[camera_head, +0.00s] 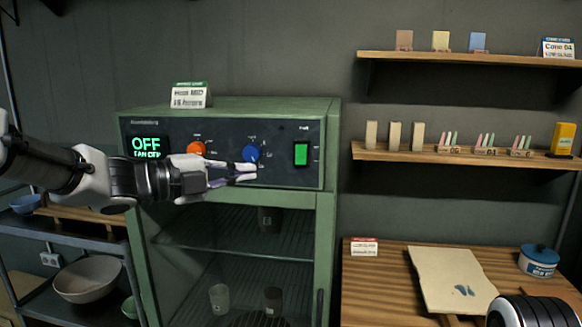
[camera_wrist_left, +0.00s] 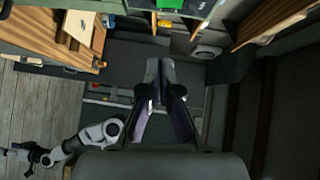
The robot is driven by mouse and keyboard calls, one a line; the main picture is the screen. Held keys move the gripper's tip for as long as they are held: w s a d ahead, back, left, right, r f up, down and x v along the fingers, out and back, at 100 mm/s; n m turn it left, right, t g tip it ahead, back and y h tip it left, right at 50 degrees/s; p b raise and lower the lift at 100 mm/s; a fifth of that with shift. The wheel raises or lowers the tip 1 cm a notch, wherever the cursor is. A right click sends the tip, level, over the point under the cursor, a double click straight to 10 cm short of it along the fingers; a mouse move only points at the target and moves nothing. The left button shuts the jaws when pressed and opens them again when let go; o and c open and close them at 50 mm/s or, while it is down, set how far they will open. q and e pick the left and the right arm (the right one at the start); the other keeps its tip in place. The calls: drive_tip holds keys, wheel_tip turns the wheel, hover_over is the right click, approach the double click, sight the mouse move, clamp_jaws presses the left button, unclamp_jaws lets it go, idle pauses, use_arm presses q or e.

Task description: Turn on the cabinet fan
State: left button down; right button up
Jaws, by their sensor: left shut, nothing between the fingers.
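The green cabinet (camera_head: 326,200) has a dark control panel (camera_head: 225,130) on its upper front. The panel carries an orange knob (camera_head: 197,148), a blue knob (camera_head: 250,153) and a lit green switch (camera_head: 301,153). My left gripper (camera_head: 250,172) is shut and empty, its tips in front of the panel just below the blue knob; contact cannot be told. Its fingers also show in the left wrist view (camera_wrist_left: 160,75). My right arm appears at the wrist view's lower left; its gripper (camera_wrist_left: 20,152) is too small to read.
A small sign (camera_head: 190,96) stands on the cabinet. Two wall shelves (camera_head: 460,155) with samples hang to the right. A rack with a bowl (camera_head: 88,278) is at left.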

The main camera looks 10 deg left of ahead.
use_arm(q)
drive_tip(key=p, duration=0.4)
approach(306, 163)
drive_tip(key=d, duration=0.4)
drive_tip(key=w+p, duration=0.1)
drive_tip(key=w, duration=0.1)
drive_tip(key=w+p, duration=0.1)
drive_tip(key=shift+w+d+f, duration=0.1)
drive_tip(key=shift+w+d, duration=0.15)
drive_tip(key=shift+w, duration=0.1)
drive_tip(key=shift+w+a+f, duration=0.15)
drive_tip(key=shift+w+f, duration=0.1)
drive_tip(key=shift+w, duration=0.1)
drive_tip(key=shift+s, duration=0.1)
